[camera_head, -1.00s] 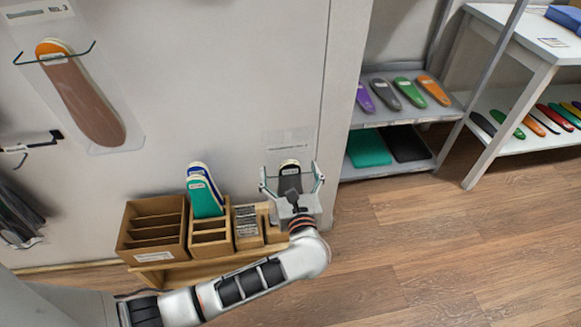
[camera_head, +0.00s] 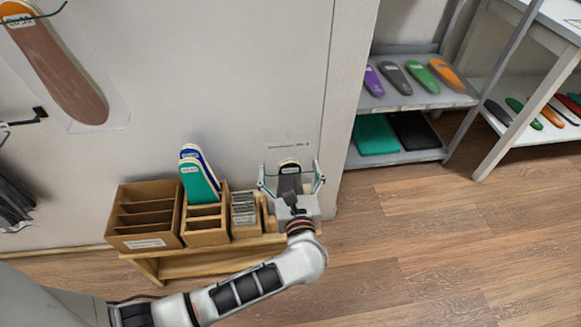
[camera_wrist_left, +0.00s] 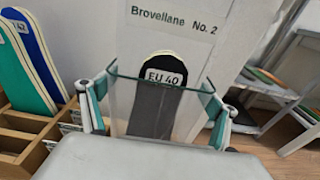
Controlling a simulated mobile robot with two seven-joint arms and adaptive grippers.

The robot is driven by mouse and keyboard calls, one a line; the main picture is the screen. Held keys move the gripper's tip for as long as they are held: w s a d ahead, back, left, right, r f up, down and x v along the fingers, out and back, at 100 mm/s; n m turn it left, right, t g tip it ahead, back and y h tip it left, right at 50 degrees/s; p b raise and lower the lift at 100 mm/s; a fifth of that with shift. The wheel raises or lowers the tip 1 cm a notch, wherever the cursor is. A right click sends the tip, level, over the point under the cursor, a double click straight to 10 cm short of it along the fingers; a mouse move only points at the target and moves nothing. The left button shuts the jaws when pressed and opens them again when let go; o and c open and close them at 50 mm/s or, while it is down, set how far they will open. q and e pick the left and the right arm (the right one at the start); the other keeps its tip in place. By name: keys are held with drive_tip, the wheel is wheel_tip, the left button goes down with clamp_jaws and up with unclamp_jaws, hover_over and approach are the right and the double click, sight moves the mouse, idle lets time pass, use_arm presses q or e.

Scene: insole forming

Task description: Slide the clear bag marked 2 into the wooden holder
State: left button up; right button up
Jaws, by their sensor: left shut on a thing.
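The clear bag (camera_head: 290,150) is in my left gripper (camera_head: 291,179). In the left wrist view the bag's label (camera_wrist_left: 178,22) reads "Brovellane No. 2". A dark grey insole (camera_wrist_left: 153,105) tagged EU 40 shows upright inside it. The gripper's fingers are around the bag's sides, and its lower part is hidden behind the gripper. The bag is above the right end of a low wooden bench (camera_head: 195,262). Beside it on the left is a wooden holder (camera_head: 207,238) with green and blue insoles upright in its rear compartment. My right gripper is out of view.
A brown slotted box (camera_head: 143,243) stands at the bench's left end. A small box of grey cards (camera_head: 244,208) is between the holder and my gripper. The wall is close behind. A grey shelf (camera_head: 405,100) with insoles stands at right. The floor in front is clear.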

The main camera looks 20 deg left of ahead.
sight(289, 140)
use_arm(q)
drive_tip(key=o, duration=1.2)
drive_tip(key=shift+o, duration=0.2)
drive_tip(key=shift+r, duration=0.1)
wheel_tip(289, 140, up, 10)
drive_tip(key=shift+f, duration=0.1)
